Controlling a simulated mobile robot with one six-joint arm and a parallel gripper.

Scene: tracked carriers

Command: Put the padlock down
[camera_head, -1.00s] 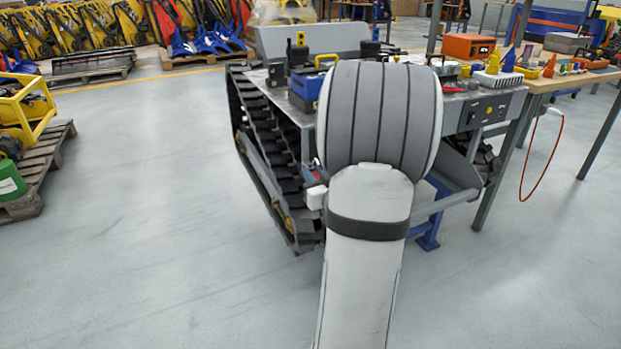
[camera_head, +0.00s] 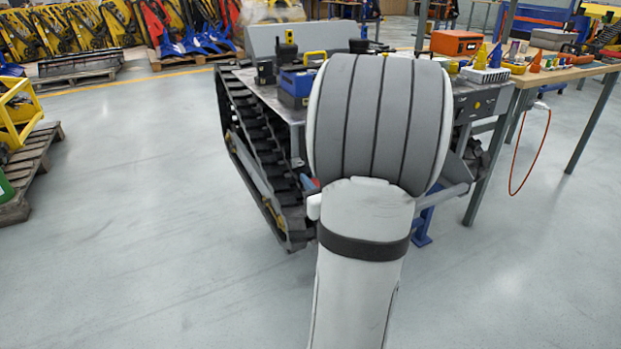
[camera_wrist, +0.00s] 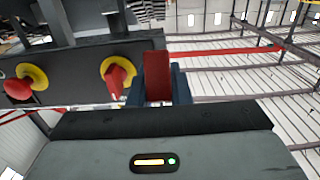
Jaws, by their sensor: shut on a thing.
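In the wrist view, my gripper (camera_wrist: 158,88) is shut on the padlock (camera_wrist: 157,72), a red block standing between the two dark blue fingers. A dark grey panel (camera_wrist: 75,72) with red knobs on yellow discs (camera_wrist: 118,78) is to the left, close to the padlock. I cannot tell whether the padlock touches the panel. In the head view, my arm hides the gripper and the padlock. The tracked carrier (camera_head: 262,150) stands behind my arm, with black tracks and a grey deck.
On the carrier's deck stand a blue box (camera_head: 297,86) and black radio-like devices (camera_head: 286,52). A wooden workbench (camera_head: 560,74) with an orange case (camera_head: 462,43) is at the right; an orange cable (camera_head: 530,165) hangs there. The floor at left is clear up to a pallet (camera_head: 30,172).

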